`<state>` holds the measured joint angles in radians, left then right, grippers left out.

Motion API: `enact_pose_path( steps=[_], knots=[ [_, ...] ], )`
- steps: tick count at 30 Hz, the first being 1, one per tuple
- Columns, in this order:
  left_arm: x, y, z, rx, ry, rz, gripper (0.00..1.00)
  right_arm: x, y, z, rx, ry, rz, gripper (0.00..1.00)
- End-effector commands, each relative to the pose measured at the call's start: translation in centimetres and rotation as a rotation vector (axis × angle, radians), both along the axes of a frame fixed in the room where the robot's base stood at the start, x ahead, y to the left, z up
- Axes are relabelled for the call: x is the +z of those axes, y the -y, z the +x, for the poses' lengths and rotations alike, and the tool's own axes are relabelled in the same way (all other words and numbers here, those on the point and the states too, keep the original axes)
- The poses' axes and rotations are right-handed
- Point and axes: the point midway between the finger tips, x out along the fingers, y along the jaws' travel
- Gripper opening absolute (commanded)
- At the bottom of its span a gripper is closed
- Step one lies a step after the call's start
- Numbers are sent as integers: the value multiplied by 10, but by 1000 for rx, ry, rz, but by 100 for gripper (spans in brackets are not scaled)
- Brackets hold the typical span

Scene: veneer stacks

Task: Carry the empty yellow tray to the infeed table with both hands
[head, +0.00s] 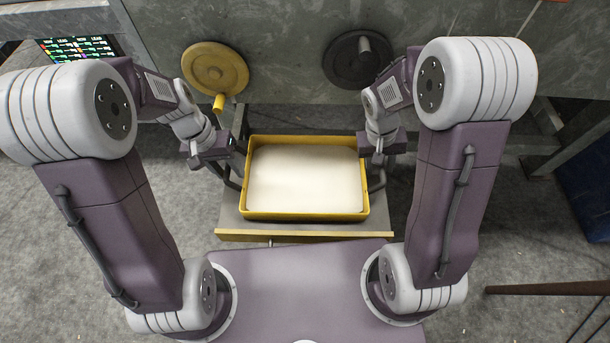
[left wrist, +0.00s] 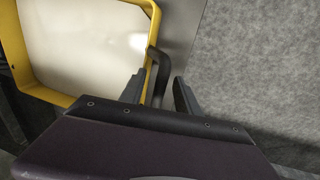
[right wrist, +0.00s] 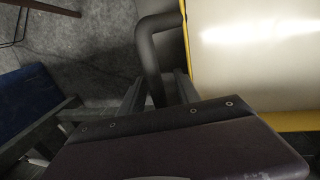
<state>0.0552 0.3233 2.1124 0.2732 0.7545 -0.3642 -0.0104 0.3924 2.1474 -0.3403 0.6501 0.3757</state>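The yellow tray (head: 305,215) sits on a low grey stand in the middle of the head view. A plain pale surface (head: 305,180) fills its inside; no loose things show on it. A dark bar handle sticks out on each side: the left handle (left wrist: 152,72) and the right handle (right wrist: 150,55). My left gripper (left wrist: 158,95) is open, with the left handle between its parted fingers. My right gripper (right wrist: 157,95) is open, with the right handle between its parted fingers. Gaps show between fingers and handles in both wrist views.
The grey stand (head: 228,216) has a wooden front edge, close to my base. A grey wall-like panel behind carries a yellow disc (head: 214,68) and a dark disc (head: 345,68). A screen (head: 78,50) is at upper left.

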Motion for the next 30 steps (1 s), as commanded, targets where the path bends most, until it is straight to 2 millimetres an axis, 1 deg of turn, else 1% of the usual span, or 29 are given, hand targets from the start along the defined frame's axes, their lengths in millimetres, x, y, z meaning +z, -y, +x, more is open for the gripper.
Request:
enact_pose_path(
  steps=[2,5,6,7,30],
  knots=[
    [0,0,0,0,0,0,39,0,0,0,0,0,0,39],
    [0,0,0,0,0,0,14,0,0,0,0,0,0,14],
    [0,0,0,0,0,0,3,0,0,0,0,0,0,3],
    [0,0,0,0,0,0,0,0,0,0,0,0,0,0],
    [0,0,0,0,0,0,0,1,0,0,0,0,0,0]
  ],
)
